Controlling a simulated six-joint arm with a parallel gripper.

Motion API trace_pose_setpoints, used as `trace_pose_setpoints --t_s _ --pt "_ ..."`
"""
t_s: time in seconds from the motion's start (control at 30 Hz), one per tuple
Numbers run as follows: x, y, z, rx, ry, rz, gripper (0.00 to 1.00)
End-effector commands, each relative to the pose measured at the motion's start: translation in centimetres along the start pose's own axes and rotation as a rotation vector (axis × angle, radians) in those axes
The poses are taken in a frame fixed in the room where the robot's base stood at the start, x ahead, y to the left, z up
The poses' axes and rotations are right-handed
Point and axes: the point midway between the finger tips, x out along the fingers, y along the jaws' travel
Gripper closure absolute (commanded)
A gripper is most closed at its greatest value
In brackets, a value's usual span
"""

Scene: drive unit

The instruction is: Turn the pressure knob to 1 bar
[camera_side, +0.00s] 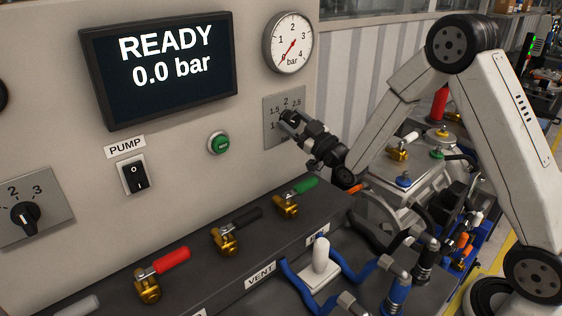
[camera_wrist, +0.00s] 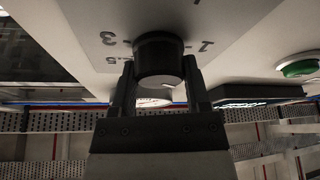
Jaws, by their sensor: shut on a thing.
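The pressure knob (camera_wrist: 160,52) is a round black knob on a grey scale plate (camera_side: 271,123) on the panel's right side, below the round gauge. My gripper (camera_side: 296,124) reaches it from the lower right in the side view and hides most of it. In the wrist view, my gripper (camera_wrist: 158,72) has one finger on each side of the knob, shut on it. The knob's pointer is hidden, so its setting cannot be read. The display (camera_side: 165,70) reads READY and 0.0 bar. The gauge (camera_side: 288,43) has a red needle near the low end.
A green button (camera_side: 219,143) and the PUMP switch (camera_side: 134,174) are left of the plate. Another knob (camera_side: 25,215) is at the far left. Valves with red (camera_side: 171,260), black (camera_side: 247,217) and green (camera_side: 302,186) handles stand below, near blue hoses (camera_side: 340,283).

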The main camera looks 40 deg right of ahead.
Motion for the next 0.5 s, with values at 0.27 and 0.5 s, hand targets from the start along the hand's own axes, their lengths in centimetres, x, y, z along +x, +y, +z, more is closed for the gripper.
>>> trace_pose_setpoints --t_s 0.27,0.5 --pt "0.02 0.08 -0.06 -0.245 0.001 -0.1 0.99" --pt "0.03 0.05 -0.06 -0.448 0.001 -0.184 0.99"
